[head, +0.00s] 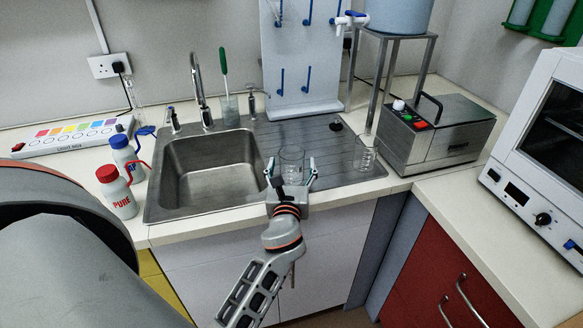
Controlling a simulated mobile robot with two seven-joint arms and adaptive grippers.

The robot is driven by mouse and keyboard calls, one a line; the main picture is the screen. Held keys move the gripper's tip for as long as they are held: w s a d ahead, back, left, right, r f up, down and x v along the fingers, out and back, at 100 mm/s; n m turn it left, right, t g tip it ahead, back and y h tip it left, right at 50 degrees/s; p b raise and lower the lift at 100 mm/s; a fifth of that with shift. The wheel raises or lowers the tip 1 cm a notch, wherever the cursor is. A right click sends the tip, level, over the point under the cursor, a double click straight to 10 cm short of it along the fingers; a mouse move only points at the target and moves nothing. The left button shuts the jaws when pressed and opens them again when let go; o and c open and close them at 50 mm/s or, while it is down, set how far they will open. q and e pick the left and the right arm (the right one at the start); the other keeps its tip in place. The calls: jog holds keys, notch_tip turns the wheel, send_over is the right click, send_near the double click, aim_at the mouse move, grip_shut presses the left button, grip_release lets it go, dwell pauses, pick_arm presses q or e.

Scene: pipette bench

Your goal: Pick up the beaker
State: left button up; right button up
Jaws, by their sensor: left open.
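A clear glass beaker (291,156) stands upright on the ribbed drainboard, just right of the sink basin. My left gripper (290,169) is at the front edge of the drainboard, pointing away toward the beaker. Its two fingers are spread wide, one on each side of the beaker in the picture. I cannot tell whether either finger touches the glass. The lower part of the beaker is partly behind the gripper. My right gripper is not in view.
A second glass vessel (365,153) stands right, near the metal stand (387,80) and the grey bath (440,130). The sink basin (205,165) lies left, with tap (200,90) behind. Wash bottles (117,190) stand left. A drying rack (302,60) rises behind.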

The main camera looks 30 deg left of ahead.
pick_arm(q)
jog(key=c, duration=1.2)
jog(key=shift+c, duration=0.2)
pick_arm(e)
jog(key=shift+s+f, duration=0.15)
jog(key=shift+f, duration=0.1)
pick_arm(q)
jog(key=shift+r, duration=0.1)
jog(key=shift+r+p, duration=0.3)
jog(key=shift+r, duration=0.35)
notch_tip(320, 180, up, 5)
jog(key=shift+p, duration=1.05)
notch_tip(320, 180, up, 14)
jog(key=f, duration=0.1)
send_over(292, 147)
jog(key=v, duration=0.4)
jog(key=shift+w+r+p, duration=0.2)
jog(key=shift+r+p, duration=0.05)
jog(key=shift+p, duration=0.05)
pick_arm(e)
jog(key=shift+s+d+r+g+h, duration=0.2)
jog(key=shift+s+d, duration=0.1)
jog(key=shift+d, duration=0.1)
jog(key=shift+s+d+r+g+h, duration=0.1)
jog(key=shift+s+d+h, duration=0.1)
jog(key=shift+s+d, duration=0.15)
